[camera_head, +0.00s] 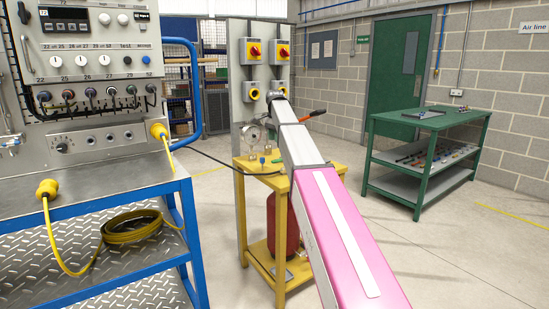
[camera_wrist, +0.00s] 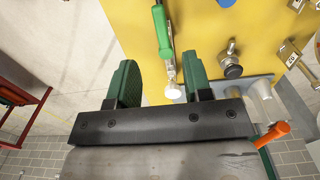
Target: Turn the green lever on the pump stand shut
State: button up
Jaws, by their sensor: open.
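The green lever (camera_wrist: 163,32) shows in the wrist view over the yellow top of the pump stand (camera_wrist: 120,20). Its green grip points away from my gripper, and its metal part runs down between the fingers. My gripper (camera_wrist: 158,64) is open, with one green finger on each side of the lever's metal end. The right finger is much closer to the lever; I cannot tell whether it touches. In the head view the yellow pump stand (camera_head: 241,180) stands behind my arm, which hides part of its top.
An orange handle (camera_wrist: 272,133) sticks out close to the right of my gripper. A black knob (camera_wrist: 232,70) and brass fittings lie right of the lever. A red tank (camera_head: 271,224) sits low in the stand. A green bench (camera_head: 420,150) stands right, with open floor between.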

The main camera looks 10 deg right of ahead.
notch_tip(320, 180, down, 10)
dwell(0.5)
grip_shut()
